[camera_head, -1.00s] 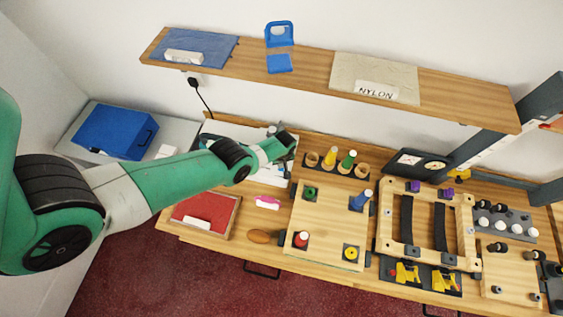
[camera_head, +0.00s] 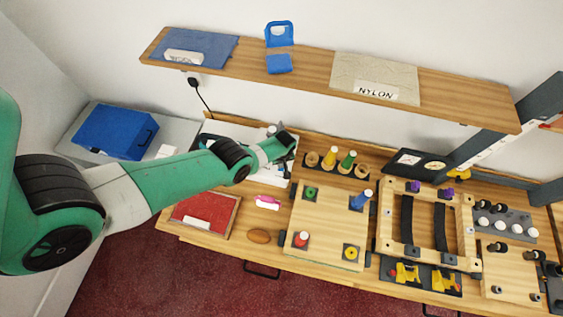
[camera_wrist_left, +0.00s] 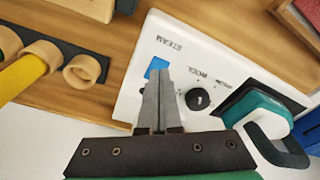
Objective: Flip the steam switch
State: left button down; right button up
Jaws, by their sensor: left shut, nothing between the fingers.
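The blue steam switch (camera_wrist_left: 156,66) is set in a white panel (camera_wrist_left: 170,35) beside the printed word STEAM in the left wrist view. My left gripper (camera_wrist_left: 159,72) is shut and empty. Its fingertips are at the switch and cover part of it; I cannot tell whether they touch or press it. In the head view my left gripper (camera_head: 285,147) is over the white unit (camera_head: 222,129) at the back of the bench, and my arm hides much of that unit and the switch. My right gripper is not in view.
A black dial (camera_wrist_left: 198,99) sits just right of the fingers, with a teal iron (camera_wrist_left: 262,108) beyond it. Wooden rings (camera_wrist_left: 82,71) and a yellow cone (camera_wrist_left: 25,75) stand to the left. A wooden shelf (camera_head: 300,70) overhangs behind my arm.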

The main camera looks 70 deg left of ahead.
pick_arm(q)
jog(key=shift+f+b, duration=0.9)
dwell(0.4)
notch_tip(320, 180, up, 7)
jog(key=p, duration=0.7)
jog(key=shift+r, duration=0.1)
dwell(0.5)
